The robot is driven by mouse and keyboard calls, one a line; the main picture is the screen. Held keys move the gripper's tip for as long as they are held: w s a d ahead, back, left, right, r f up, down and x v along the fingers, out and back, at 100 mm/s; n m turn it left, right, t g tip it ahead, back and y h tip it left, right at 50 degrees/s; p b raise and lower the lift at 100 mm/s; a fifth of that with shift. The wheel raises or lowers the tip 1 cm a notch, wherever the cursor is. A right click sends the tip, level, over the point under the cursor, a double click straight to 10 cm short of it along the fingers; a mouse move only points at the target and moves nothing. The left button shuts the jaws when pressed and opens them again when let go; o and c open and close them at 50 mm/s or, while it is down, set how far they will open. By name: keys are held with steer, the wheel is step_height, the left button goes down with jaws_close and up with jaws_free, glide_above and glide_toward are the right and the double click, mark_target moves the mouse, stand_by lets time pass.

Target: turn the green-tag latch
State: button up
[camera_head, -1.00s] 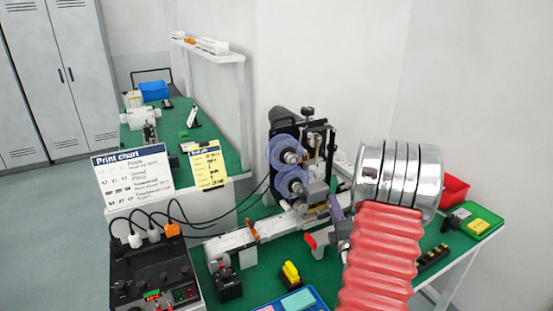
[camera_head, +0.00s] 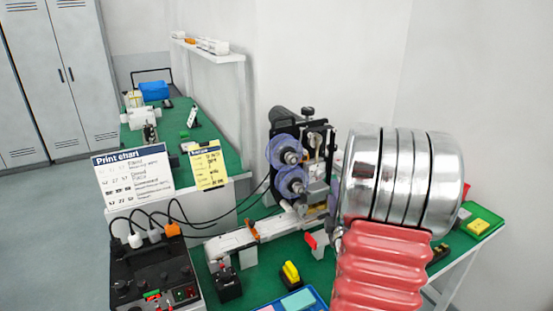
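A dark coder machine with two purple reels (camera_head: 285,152) stands on the green bench top. A white rail (camera_head: 237,240) with an orange piece runs left from its base. A red-tipped lever (camera_head: 317,240) shows in front of the machine. I cannot make out a latch with a green tag; that part of the machine is small or covered by my arm. My arm's red bellows and silver links fill the right of the view. My gripper is mostly hidden behind them; a purple-grey part beside the machine may belong to it. Its fingers cannot be made out.
A black control box (camera_head: 150,268) with cables stands at lower left, below a print chart (camera_head: 132,176) and a yellow card (camera_head: 208,167). A blue tray (camera_head: 318,298) and a black block with a yellow top (camera_head: 290,273) are at front. A green tray (camera_head: 483,222) lies at right.

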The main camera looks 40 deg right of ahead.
steer(key=w+a+r+m+g+h, duration=0.1)
steer(key=a+r+m, duration=0.2)
steer(key=r+m, duration=0.35)
steer(key=w+a+r+m+h, duration=0.1)
steer(key=w+a+r+m, duration=0.15)
steer(key=r, duration=0.65)
steer(key=w+a+m+y, duration=0.2)
steer(key=a+y, duration=0.3)
steer(key=a, duration=0.7)
steer(key=shift+w+r+m, duration=0.15)
steer(key=shift+r+m, duration=0.25)
